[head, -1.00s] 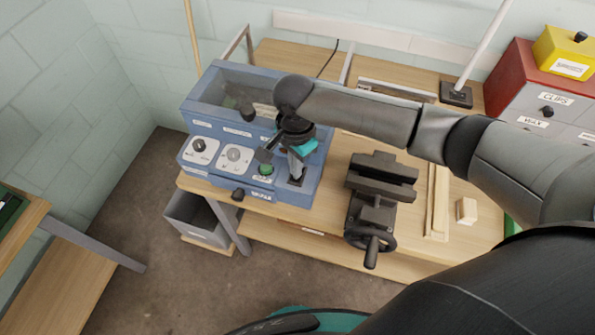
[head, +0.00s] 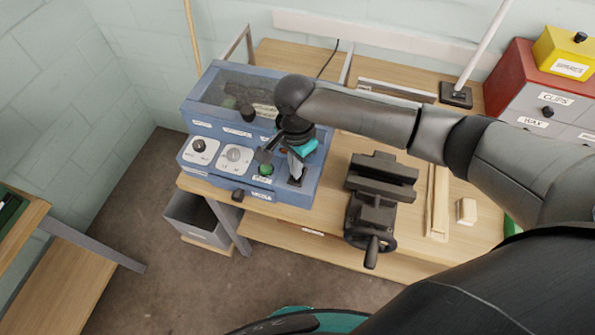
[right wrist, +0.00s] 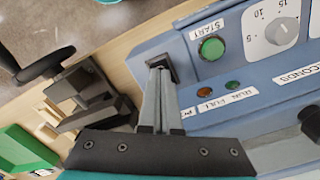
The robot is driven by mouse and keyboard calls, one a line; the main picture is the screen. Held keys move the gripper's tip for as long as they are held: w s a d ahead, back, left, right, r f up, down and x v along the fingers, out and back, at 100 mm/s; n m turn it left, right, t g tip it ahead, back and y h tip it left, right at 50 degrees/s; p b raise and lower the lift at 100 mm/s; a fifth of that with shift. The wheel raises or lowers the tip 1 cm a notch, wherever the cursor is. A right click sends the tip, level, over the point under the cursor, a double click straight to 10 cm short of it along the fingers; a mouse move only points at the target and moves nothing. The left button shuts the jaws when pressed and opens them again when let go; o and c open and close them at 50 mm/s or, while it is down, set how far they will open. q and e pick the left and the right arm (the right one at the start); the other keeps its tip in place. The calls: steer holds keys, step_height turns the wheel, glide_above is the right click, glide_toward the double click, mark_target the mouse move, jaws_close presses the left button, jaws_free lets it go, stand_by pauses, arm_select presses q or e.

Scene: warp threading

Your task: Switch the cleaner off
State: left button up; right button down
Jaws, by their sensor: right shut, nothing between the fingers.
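The cleaner (head: 222,118) is a blue box with a clear lid at the back left of the bench. Its sloped front carries two dials, a green START button (right wrist: 211,48) and a black switch (right wrist: 161,60) at the right end; the switch also shows in the head view (head: 298,178). My right gripper (right wrist: 157,78) is shut and empty. Its fingertips are at the switch and overlap it in the right wrist view; I cannot tell whether they press it. The fingers partly hide a label beside it. My left gripper is not in view.
A dark vise (head: 378,195) stands on the bench right of the cleaner, with a small wooden block (head: 466,211) farther right. A grey bin (head: 203,215) is under the bench's left end. Labelled drawers (head: 545,100) stand at the right.

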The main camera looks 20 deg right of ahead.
steer(key=shift+f+b, duration=0.3)
steer(key=shift+f, duration=0.75)
stand_by(0.9)
steer(key=shift+s+r, duration=0.1)
step_height(320, 180, up, 5)
steer(key=p, duration=0.7)
step_height(320, 180, up, 2)
steer(key=shift+p, duration=0.95)
